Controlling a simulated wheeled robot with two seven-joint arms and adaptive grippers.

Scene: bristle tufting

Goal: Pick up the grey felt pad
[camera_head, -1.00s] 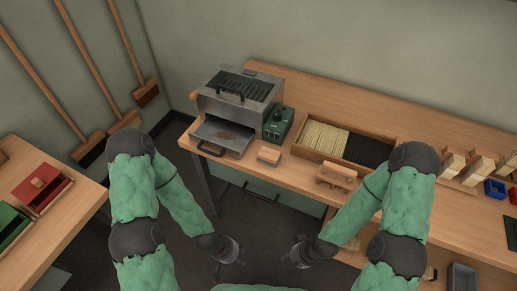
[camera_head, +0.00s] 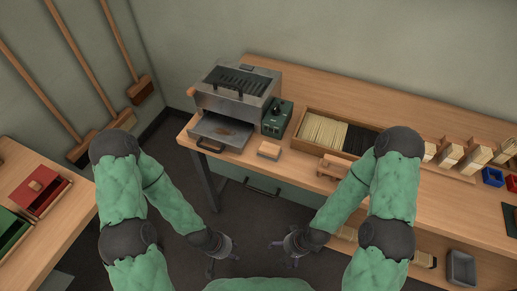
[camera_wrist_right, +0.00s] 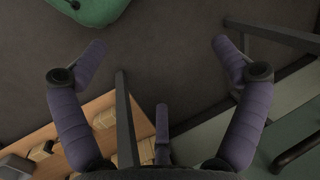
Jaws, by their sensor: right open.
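I cannot make out a grey felt pad for certain in either view. A small pale block (camera_head: 269,150) lies at the bench's front edge, right of the metal oven; its material is too small to tell. My left gripper (camera_head: 223,263) hangs low over the dark floor in front of the bench, fingers apart and empty. My right gripper (camera_head: 283,255) is beside it, also low, open and empty. In the right wrist view, the right gripper's purple fingers (camera_wrist_right: 160,45) are wide apart with only floor between them.
A side table (camera_head: 62,222) holds red (camera_head: 40,190) and green boxes. Brooms lean left.

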